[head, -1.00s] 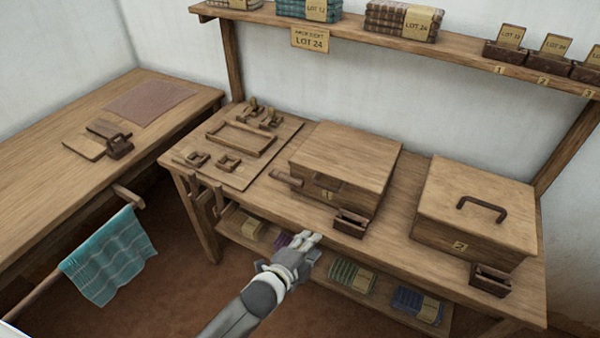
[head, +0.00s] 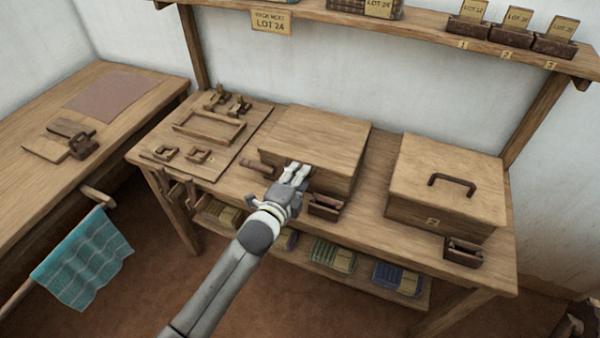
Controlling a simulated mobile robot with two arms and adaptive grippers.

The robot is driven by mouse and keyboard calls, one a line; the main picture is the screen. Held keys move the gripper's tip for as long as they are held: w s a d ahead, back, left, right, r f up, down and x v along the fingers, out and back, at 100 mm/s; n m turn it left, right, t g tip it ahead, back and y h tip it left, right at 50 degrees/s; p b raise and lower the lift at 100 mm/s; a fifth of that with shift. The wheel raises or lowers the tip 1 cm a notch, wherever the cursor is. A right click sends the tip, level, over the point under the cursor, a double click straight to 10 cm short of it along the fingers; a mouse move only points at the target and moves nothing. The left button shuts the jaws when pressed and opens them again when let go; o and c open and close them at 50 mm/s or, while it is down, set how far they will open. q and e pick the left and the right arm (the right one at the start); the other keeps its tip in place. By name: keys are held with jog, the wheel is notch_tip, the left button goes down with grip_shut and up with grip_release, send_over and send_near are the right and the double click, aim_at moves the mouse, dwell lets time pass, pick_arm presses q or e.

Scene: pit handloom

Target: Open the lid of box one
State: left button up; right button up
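Box one (head: 318,142) is a wooden box with a flat lid, standing on the middle of the bench, and its lid is down. My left gripper (head: 297,172) is at the front face of box one, just below the lid's front edge. It covers the recess and number plate there. Its two pale fingers point at the box; whether they touch it or are spread cannot be made out. A dark part at the bottom right corner may be my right gripper (head: 572,325), mostly cut off.
Small dark trays (head: 327,206) sit at the bench's front edge. A board (head: 188,158) with wooden parts lies left. A shelf (head: 430,28) runs above, and cloth bundles (head: 333,255) lie below.

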pick_arm(q)
jog(key=shift+x, duration=1.05)
jog(key=shift+s, duration=0.1)
jog(key=shift+c, duration=0.2)
grip_shut()
jog(key=shift+f, duration=0.15)
